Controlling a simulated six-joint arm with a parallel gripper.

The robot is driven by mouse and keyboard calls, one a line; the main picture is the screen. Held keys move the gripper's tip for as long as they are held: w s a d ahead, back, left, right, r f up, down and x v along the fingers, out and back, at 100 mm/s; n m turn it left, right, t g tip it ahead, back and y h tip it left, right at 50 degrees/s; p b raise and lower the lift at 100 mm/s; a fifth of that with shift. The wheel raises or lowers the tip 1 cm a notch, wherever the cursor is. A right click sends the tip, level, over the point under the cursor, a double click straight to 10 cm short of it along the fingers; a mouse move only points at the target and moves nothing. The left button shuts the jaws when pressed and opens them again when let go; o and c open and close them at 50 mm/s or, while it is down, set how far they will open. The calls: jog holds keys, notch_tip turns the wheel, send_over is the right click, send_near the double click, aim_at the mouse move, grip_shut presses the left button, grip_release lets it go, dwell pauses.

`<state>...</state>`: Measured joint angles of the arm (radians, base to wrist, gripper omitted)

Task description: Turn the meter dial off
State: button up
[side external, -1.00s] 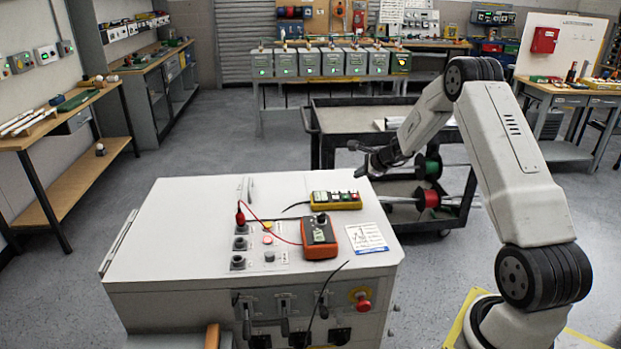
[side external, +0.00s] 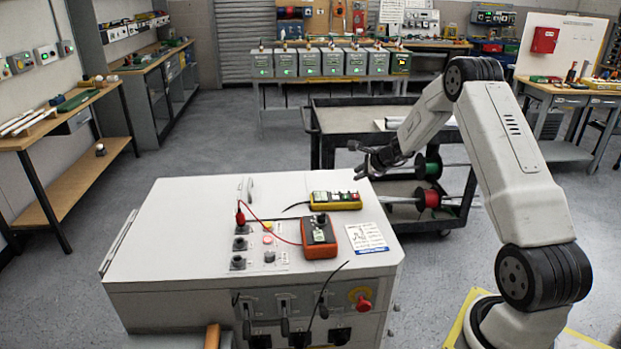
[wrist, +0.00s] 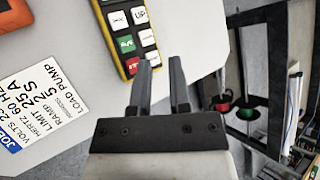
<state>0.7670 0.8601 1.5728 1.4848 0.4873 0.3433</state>
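An orange multimeter (side external: 319,236) with a dark face lies on the white cabinet top (side external: 190,215), near its front right. A red lead runs from the meter to a red clip (side external: 240,216) at a terminal. In the wrist view only an orange corner of the meter (wrist: 20,12) shows at the upper left, and its dial is out of view. My gripper (side external: 360,158) is above the far right edge of the cabinet, apart from the meter. In the wrist view its two fingers (wrist: 162,75) stand apart with nothing between them.
A yellow pendant with coloured buttons (side external: 335,200) lies behind the meter, close to my fingers in the wrist view. A white job card (side external: 367,238) lies right of the meter. A dark cart with cable spools (side external: 345,118) stands behind the cabinet. The cabinet's left top is clear.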

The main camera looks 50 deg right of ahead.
jog(key=o, duration=0.3)
jog(key=shift+a, duration=0.15)
jog(key=shift+o, duration=1.1)
jog(key=shift+w+a+n, duration=0.2)
jog(key=shift+a+n, duration=0.05)
jog(key=shift+n, duration=0.15)
jog(key=w+a+r+n+g+y, duration=0.1)
jog(key=w+a+n+g+y, duration=0.15)
jog(key=a+n, duration=0.7)
jog(key=n+g, duration=0.4)
jog(key=n, duration=0.3)
send_over(321, 218)
jog(key=w+d, duration=0.2)
jog(key=shift+s+d+r+y, duration=0.15)
jog(key=shift+r+y, duration=0.1)
jog(key=shift+r, duration=0.1)
jog(key=n, duration=0.1)
jog(key=n+g, duration=0.1)
jog(key=a+n+h, duration=0.1)
jog(key=shift+s+a+r+g, duration=0.1)
jog(key=shift+s+r+g, duration=0.15)
jog(key=shift+r, duration=0.05)
jog(key=n, duration=0.1)
jog(key=r+n+g+h, duration=0.1)
jog(key=shift+s+a+n+h, duration=0.2)
jog(key=shift+s+n+h, duration=0.1)
jog(key=shift+n, duration=0.05)
jog(key=shift+f, duration=0.1)
jog(key=shift+f, duration=3.85)
